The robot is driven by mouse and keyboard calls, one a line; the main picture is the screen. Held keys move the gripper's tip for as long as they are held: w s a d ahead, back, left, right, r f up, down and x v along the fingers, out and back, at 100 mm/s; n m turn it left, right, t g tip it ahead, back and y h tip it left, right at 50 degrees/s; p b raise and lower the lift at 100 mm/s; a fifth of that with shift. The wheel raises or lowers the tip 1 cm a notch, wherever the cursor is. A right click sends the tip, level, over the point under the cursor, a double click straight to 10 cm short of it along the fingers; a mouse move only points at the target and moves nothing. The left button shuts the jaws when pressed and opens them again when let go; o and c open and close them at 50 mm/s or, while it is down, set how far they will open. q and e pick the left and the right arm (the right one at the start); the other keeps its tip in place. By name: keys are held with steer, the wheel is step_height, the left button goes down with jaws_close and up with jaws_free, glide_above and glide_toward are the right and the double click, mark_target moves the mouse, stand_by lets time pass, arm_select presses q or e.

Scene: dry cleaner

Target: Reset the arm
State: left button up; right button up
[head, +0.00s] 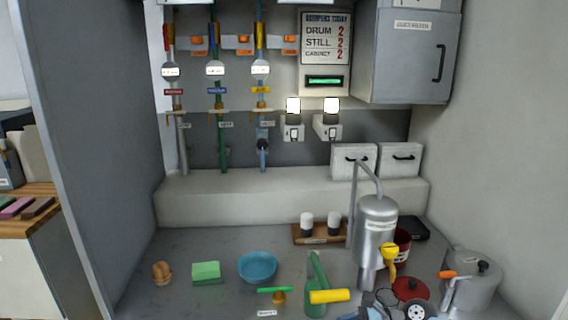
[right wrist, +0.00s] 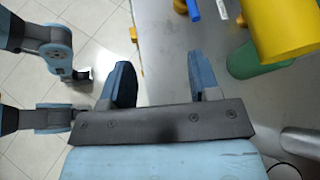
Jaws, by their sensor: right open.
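My right gripper (right wrist: 160,78) shows in the right wrist view with its two dark fingers spread wide and nothing between them. Part of my right arm (head: 416,311) shows at the bottom right of the head view, low in front of the counter edge near a yellow cylinder. In the right wrist view the yellow cylinder (right wrist: 285,25) and a green body (right wrist: 255,60) are to the right of the fingers, apart from them. My left gripper is not seen in the head view. Blue-grey arm links of mine show at the left of the right wrist view, above the tiled floor.
Upright pipes with valves stand behind. Walls close both sides. The counter's front left is mostly clear.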

steer(key=s+a+m+t+y+b, duration=0.1)
steer(key=s+a+m+t+y, duration=0.35)
steer(key=m, duration=0.55)
arm_select(q)
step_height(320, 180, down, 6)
steer(key=b, duration=0.5)
arm_select(e)
steer(key=s+d+f+n+t+h, duration=0.2)
steer(key=s+d+f+n+h, duration=0.2)
steer(key=s+f+n+h, duration=0.8)
steer(key=s+d+f+n+t+h, duration=0.1)
steer(key=s+d+f+n+t, duration=0.45)
steer(key=n, duration=1.25)
arm_select(q)
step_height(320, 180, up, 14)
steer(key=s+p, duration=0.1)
steer(key=p, duration=1.5)
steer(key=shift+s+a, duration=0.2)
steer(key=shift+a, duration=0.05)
arm_select(e)
steer(key=s+r+g, duration=0.2)
steer(key=s+r, duration=0.2)
steer(key=r, duration=0.8)
steer(key=shift+s+r+g, duration=0.15)
steer(key=shift+r+g, duration=0.1)
steer(key=shift+g, duration=0.15)
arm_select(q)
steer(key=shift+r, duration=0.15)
arm_select(e)
steer(key=shift+h, duration=0.25)
